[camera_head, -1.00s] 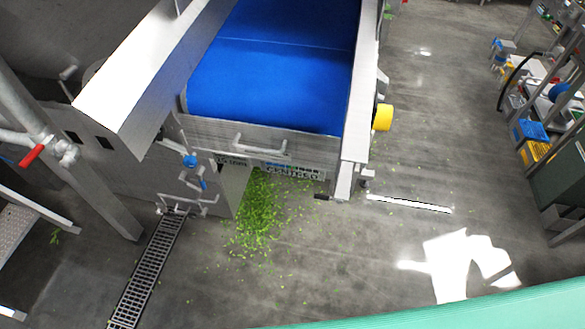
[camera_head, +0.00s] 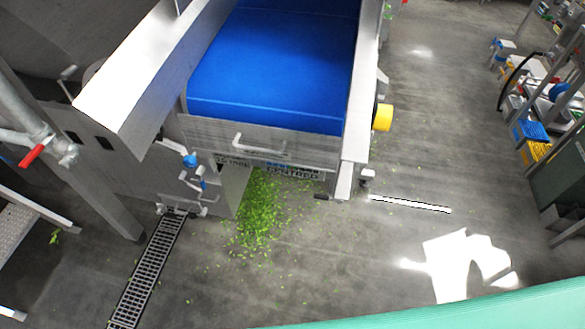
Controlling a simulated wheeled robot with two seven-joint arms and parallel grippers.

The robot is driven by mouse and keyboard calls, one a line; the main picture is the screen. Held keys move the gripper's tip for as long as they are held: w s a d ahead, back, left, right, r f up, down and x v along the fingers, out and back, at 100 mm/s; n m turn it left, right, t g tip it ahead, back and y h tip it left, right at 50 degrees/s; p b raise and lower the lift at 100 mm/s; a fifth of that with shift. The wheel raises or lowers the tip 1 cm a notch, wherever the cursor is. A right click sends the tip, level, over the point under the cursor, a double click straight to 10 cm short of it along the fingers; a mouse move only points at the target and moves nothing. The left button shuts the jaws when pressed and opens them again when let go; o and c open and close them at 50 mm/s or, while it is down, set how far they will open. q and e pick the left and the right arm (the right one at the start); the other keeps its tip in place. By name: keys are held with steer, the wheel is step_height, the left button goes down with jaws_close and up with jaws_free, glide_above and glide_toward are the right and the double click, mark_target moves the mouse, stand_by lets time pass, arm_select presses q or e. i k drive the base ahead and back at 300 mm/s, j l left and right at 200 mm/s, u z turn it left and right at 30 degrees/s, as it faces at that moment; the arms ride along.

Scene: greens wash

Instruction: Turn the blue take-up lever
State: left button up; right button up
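A blue belt (camera_head: 270,65) lies between steel side frames, with a steel end plate (camera_head: 250,138) and a bar handle across its near end. Left of and below that plate, a round blue knob (camera_head: 190,161) sits on thin steel piping. A small blue handle (camera_head: 203,184) is just below it. I cannot tell which of these is the take-up lever. A small black-gripped handle (camera_head: 322,197) sticks out under the belt's near right corner. Neither of my grippers is in view.
Green leaf scraps (camera_head: 258,215) lie on the floor below the belt's end. A drain grate (camera_head: 148,270) runs along the floor at left. A red-handled valve (camera_head: 32,155) is on a pipe at far left. A yellow cylinder (camera_head: 382,117) juts from the right frame. Floor to the right is open.

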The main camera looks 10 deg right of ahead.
mark_target(200, 171)
steer(key=z, duration=0.25)
steer(key=j+z, duration=0.9)
steer(key=k+j+z, duration=0.1)
steer(key=j+z, duration=0.35)
steer(key=j, duration=0.15)
